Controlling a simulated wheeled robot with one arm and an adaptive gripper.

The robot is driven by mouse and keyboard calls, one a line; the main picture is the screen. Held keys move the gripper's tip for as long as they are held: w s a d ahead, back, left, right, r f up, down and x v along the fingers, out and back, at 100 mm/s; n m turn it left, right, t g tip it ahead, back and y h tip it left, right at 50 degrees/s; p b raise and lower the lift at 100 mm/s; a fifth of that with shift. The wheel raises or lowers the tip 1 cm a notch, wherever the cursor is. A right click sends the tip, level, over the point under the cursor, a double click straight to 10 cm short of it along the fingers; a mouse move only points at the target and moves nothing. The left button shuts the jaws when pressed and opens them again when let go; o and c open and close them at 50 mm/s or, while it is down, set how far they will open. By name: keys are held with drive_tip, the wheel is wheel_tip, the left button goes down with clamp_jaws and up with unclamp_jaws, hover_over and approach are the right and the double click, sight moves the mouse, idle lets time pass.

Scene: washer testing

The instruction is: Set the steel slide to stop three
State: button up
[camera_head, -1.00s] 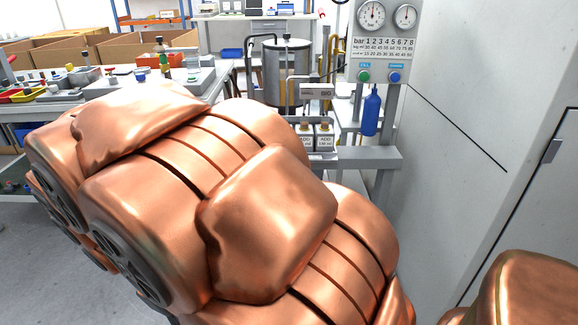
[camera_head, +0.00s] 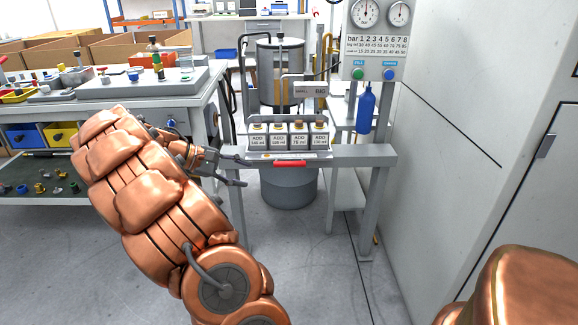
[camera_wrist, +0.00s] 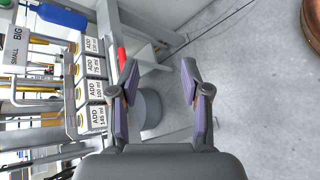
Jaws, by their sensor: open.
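My gripper (camera_head: 241,172) is open and empty. It is left of the front rail of the test stand, with its fingers pointing right. The wrist view shows both fingers (camera_wrist: 158,76) apart with nothing between them. A red bar (camera_head: 290,163) lies along the rail's front, below a row of several white boxes marked ADD (camera_head: 279,138).
A steel tank (camera_head: 268,70) stands behind the boxes. A gauge panel (camera_head: 378,42) with a blue bottle (camera_head: 366,110) is on the right, beside a grey cabinet wall (camera_head: 455,100). A cluttered workbench (camera_head: 110,100) stands left. The floor in front of the stand is clear.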

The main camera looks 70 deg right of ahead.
drive_tip(key=w+d+f+g+h, duration=0.1)
drive_tip(key=w+d+f, duration=0.15)
drive_tip(key=d, duration=0.75)
drive_tip(key=g+h, duration=0.1)
approach(289, 165)
drive_tip(key=shift+s+d+f+n, duration=0.2)
drive_tip(key=shift+s+d, duration=0.1)
drive_tip(key=shift+d, duration=0.25)
drive_tip(key=shift+s+d+f+n, duration=0.2)
drive_tip(key=shift+s+d+f, duration=0.1)
drive_tip(key=shift+d, duration=0.2)
drive_tip(key=shift+b+x, duration=1.25)
drive_tip(key=shift+x, duration=2.8)
drive_tip(key=shift+d, duration=0.1)
clamp_jaws()
